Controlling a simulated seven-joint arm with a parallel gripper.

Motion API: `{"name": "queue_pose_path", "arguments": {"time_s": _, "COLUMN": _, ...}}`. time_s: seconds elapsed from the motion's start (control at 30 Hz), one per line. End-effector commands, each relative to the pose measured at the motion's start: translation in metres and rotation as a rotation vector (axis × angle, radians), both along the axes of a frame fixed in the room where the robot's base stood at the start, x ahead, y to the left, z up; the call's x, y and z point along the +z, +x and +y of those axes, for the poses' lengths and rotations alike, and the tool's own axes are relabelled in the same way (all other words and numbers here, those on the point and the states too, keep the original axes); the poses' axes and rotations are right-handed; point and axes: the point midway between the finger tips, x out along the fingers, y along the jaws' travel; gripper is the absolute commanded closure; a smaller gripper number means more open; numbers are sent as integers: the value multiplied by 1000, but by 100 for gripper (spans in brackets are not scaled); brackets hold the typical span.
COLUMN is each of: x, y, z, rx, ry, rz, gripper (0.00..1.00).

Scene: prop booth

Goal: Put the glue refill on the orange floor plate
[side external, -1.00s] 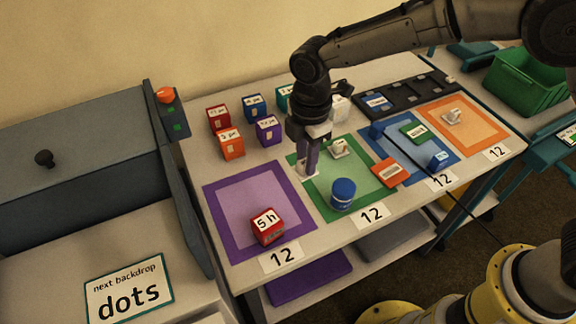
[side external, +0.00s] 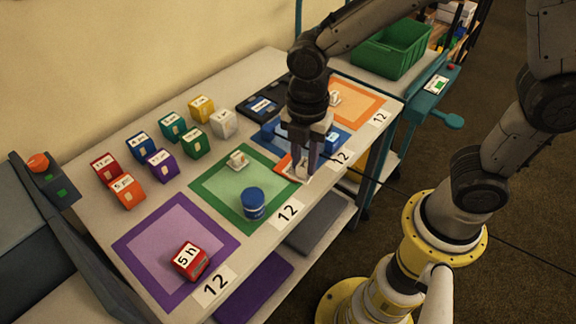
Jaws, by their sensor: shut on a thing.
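My gripper (side external: 303,170) points down over the front of the table, between the green floor plate and the blue floor plate (side external: 337,143). It is shut on a small pale thing (side external: 300,174), mostly hidden by the fingers; I cannot tell for sure that it is the glue refill. An orange-red card (side external: 283,164) lies beside and partly behind the fingers. The orange floor plate (side external: 360,98) is at the far right of the table, partly hidden by my arm. A small white piece (side external: 335,99) stands on it.
The green plate (side external: 222,211) holds a blue jar (side external: 253,204) and a white piece (side external: 238,160). A red "5 h" block (side external: 190,262) sits on the purple plate (side external: 150,246). Several coloured blocks stand behind. A dark tray (side external: 264,106) and green crate (side external: 392,50) lie beyond.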

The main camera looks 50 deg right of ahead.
Motion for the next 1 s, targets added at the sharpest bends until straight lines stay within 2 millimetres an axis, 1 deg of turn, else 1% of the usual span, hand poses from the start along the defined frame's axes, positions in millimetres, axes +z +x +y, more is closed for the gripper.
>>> {"name": "queue_pose_path", "arguments": {"time_s": 0.03, "x": 3, "y": -9, "z": -19, "rx": -25, "ry": 1, "rz": -4, "gripper": 100}}
{"name": "queue_pose_path", "arguments": {"time_s": 0.1, "x": 4, "y": -22, "z": -40, "rx": -55, "ry": 0, "rz": -3, "gripper": 100}}
{"name": "queue_pose_path", "arguments": {"time_s": 0.2, "x": 6, "y": -37, "z": -65, "rx": -108, "ry": -1, "rz": -3, "gripper": 100}}
{"name": "queue_pose_path", "arguments": {"time_s": 0.3, "x": 9, "y": -47, "z": -82, "rx": -167, "ry": -2, "rz": -4, "gripper": 100}}
{"name": "queue_pose_path", "arguments": {"time_s": 0.37, "x": 11, "y": -49, "z": -89, "rx": -194, "ry": -2, "rz": -3, "gripper": 100}}
{"name": "queue_pose_path", "arguments": {"time_s": 0.47, "x": 14, "y": -46, "z": -94, "rx": -219, "ry": -4, "rz": 0, "gripper": 100}}
{"name": "queue_pose_path", "arguments": {"time_s": 0.57, "x": 10, "y": -36, "z": -95, "rx": -228, "ry": -6, "rz": 3, "gripper": 100}}
{"name": "queue_pose_path", "arguments": {"time_s": 0.63, "x": 4, "y": -24, "z": -94, "rx": -228, "ry": -6, "rz": 5, "gripper": 100}}
{"name": "queue_pose_path", "arguments": {"time_s": 0.93, "x": -26, "y": 42, "z": -88, "rx": -227, "ry": -6, "rz": 3, "gripper": 100}}
{"name": "queue_pose_path", "arguments": {"time_s": 0.97, "x": -30, "y": 48, "z": -87, "rx": -227, "ry": -6, "rz": 4, "gripper": 100}}
{"name": "queue_pose_path", "arguments": {"time_s": 1.0, "x": -38, "y": 53, "z": -86, "rx": -227, "ry": -6, "rz": 6, "gripper": 100}}
